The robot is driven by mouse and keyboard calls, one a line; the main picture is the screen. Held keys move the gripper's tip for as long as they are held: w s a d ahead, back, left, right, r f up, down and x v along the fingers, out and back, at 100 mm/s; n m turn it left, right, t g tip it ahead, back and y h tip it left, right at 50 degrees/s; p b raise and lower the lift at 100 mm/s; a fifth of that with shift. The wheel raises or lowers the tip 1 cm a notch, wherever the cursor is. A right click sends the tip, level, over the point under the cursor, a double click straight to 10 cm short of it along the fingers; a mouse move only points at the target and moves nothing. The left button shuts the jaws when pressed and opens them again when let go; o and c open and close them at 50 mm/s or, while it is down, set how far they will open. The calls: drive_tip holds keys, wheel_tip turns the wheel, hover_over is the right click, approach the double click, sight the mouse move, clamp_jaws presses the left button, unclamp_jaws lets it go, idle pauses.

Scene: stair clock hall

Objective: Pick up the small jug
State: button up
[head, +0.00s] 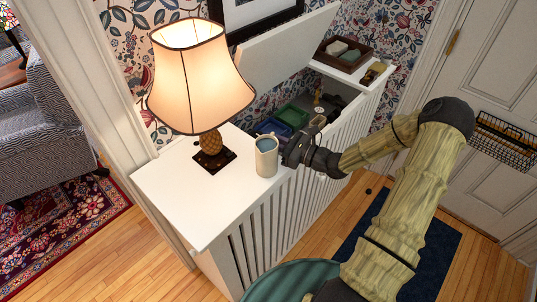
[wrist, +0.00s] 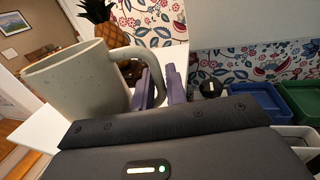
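The small jug (head: 266,157) is pale, speckled grey-beige, with a bluish inside. In the head view it stands upright on the white cabinet top, near the front edge and right of the lamp. In the wrist view the jug (wrist: 85,88) is large at the left, with its handle toward my fingers. My gripper (head: 290,155) reaches in from the right, low beside the jug. In the wrist view my gripper's two purple fingers (wrist: 161,84) stand a narrow gap apart with the handle between them, and look closed on it. The exact contact is partly hidden.
A lit lamp (head: 203,75) with a pineapple base stands just left of the jug. The white cabinet top (head: 170,195) is bare at the front left. A raised lid (head: 285,45) is behind an open compartment with a green bin (head: 293,116) and a blue bin (wrist: 255,101).

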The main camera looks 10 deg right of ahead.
idle(0.3)
clamp_jaws()
drive_tip(key=shift+r, duration=0.25)
drive_tip(key=shift+r+b, duration=0.35)
drive_tip(key=shift+r, duration=4.35)
drive_tip(key=shift+r, duration=0.1)
